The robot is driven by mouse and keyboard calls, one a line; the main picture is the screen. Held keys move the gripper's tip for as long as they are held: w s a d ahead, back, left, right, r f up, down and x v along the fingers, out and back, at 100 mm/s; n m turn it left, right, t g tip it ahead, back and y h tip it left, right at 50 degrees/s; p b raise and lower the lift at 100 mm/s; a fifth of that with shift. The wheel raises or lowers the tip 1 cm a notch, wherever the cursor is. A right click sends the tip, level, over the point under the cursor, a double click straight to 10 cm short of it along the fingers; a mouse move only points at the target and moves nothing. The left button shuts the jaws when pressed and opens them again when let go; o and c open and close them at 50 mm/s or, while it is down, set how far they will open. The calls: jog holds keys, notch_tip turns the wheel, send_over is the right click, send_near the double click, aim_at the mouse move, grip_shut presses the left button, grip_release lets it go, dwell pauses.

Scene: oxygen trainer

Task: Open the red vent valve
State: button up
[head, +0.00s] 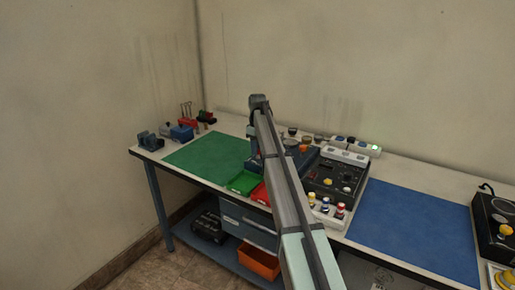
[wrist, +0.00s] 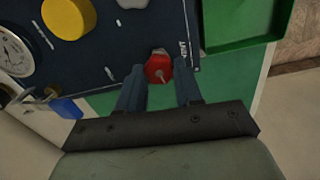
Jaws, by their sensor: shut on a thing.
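The red vent valve (wrist: 158,67) is a small red knob with a pale marker line, at the edge of a dark panel (wrist: 110,45) in the wrist view. My gripper (wrist: 160,80) has one finger on each side of the knob and is shut on it. In the head view my arm hides the knob and the gripper tips; part of the dark blue trainer (head: 254,160) shows behind the arm.
A yellow knob (wrist: 69,17), a white dial gauge (wrist: 14,50) and a blue knob (wrist: 66,108) are near the valve. A green tray (wrist: 245,25) lies at upper right. In the head view, a black control box (head: 335,175) stands right of my arm; the blue mat (head: 415,225) is clear.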

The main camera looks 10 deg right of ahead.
jog(key=shift+n, duration=1.8)
jog(key=o, duration=1)
jog(key=shift+o, duration=0.2)
notch_tip(320, 180, up, 14)
jog(key=shift+f, duration=0.1)
